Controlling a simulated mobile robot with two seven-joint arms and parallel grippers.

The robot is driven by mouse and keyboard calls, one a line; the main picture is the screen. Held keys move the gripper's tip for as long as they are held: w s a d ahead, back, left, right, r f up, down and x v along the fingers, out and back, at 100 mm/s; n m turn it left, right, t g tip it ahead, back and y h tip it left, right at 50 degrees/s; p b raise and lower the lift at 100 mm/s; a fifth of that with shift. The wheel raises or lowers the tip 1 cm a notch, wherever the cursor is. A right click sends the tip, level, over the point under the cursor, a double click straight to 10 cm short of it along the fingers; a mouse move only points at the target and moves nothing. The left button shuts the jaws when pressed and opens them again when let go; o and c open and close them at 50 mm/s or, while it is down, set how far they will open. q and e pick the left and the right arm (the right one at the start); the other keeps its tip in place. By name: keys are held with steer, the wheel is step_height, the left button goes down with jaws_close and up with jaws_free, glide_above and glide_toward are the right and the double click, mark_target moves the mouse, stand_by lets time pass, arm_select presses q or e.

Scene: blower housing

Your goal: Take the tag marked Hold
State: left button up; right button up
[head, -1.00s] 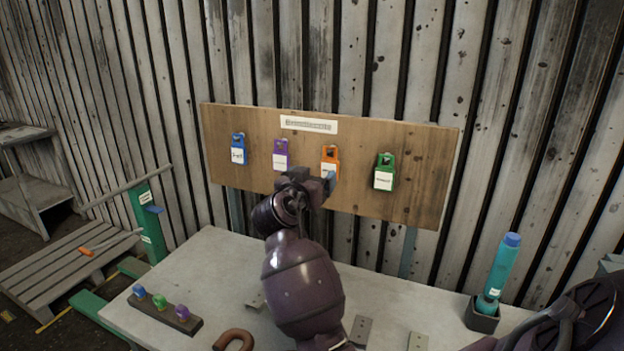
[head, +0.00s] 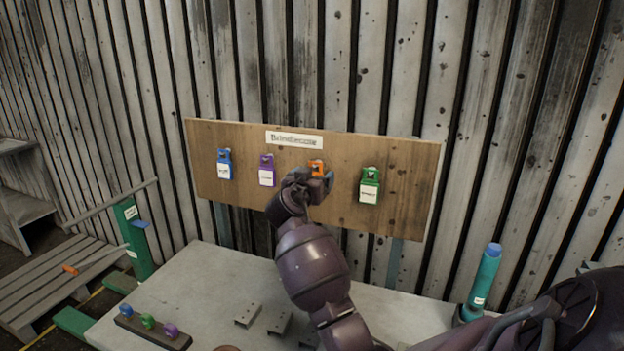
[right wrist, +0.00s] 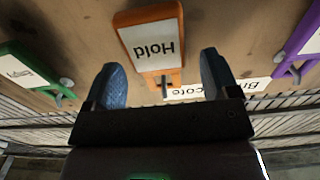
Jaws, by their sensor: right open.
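The orange tag (head: 316,166) hangs on the wooden board, and my right gripper (head: 322,184) covers most of it in the head view. In the right wrist view the orange tag (right wrist: 149,43) appears upside down with a white label reading "Hold". My right gripper (right wrist: 163,82) is open, with one blue fingertip on each side of the tag's hook end. The fingers look apart from the tag; how deep they reach around it is unclear. My left gripper is not in view.
A purple tag (head: 267,171) and a green tag (head: 369,186) hang either side, with a blue tag (head: 224,164) further left. The wooden board (head: 410,200) stands behind a grey table (head: 205,287). A teal cylinder (head: 484,277) stands at the right.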

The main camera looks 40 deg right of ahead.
steer(key=shift+c, duration=0.3)
steer(key=c, duration=0.9)
steer(key=shift+c, duration=0.3)
steer(key=shift+r, duration=0.15)
steer(key=shift+r, duration=0.45)
steer(key=shift+a, duration=0.1)
steer(key=shift+b+v, duration=0.45)
steer(key=shift+v, duration=2.5)
steer(key=shift+s, duration=0.1)
